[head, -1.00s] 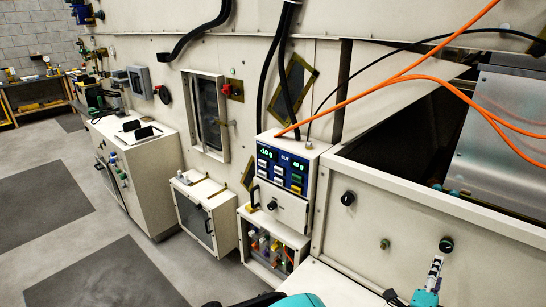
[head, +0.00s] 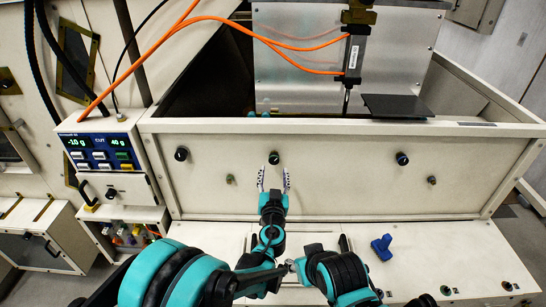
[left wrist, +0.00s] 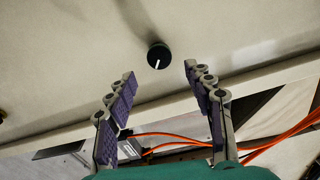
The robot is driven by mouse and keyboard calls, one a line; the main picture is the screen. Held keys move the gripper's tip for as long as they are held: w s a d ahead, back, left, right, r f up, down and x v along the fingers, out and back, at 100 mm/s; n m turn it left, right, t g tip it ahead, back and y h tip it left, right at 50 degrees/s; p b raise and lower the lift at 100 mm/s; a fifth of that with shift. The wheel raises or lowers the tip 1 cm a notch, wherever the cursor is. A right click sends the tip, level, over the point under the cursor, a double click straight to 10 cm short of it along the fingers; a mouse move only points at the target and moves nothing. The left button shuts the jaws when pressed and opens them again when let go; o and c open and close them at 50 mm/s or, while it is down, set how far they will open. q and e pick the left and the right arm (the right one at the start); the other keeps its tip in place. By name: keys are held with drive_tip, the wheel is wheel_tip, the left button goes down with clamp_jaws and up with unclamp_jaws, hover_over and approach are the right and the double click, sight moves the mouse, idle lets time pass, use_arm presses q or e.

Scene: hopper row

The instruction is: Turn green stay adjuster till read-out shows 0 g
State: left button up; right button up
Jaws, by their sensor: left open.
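The green stay adjuster (head: 273,158) is a small dark round knob with a green tint, the middle one on the pale front panel. In the left wrist view the knob (left wrist: 159,55) shows a green rim and a white pointer line. My left gripper (head: 273,180) is open just below and in front of it. In the left wrist view the fingers (left wrist: 160,85) stand apart with nothing between them, and the knob lies just beyond their tips. The read-out (head: 97,141) on the control box at left appears to show -1.0 g and 40 g. My right gripper is not in view.
Similar knobs sit to the left (head: 181,154) and right (head: 402,158) on the panel, with small fittings between. A blue handle (head: 382,247) stands on the ledge below. Orange cables (head: 300,44) hang above the open hopper. The panel around the adjuster is clear.

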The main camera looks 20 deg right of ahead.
sight(274, 160)
use_arm(q)
drive_tip(key=shift+n, duration=0.8)
drive_tip(key=b+x, duration=0.1)
drive_tip(key=x, duration=0.6)
drive_tip(key=shift+f, duration=0.2)
drive_tip(key=shift+w+d+r+b, duration=0.15)
drive_tip(key=shift+w+b, duration=0.2)
drive_tip(key=shift+w, duration=0.3)
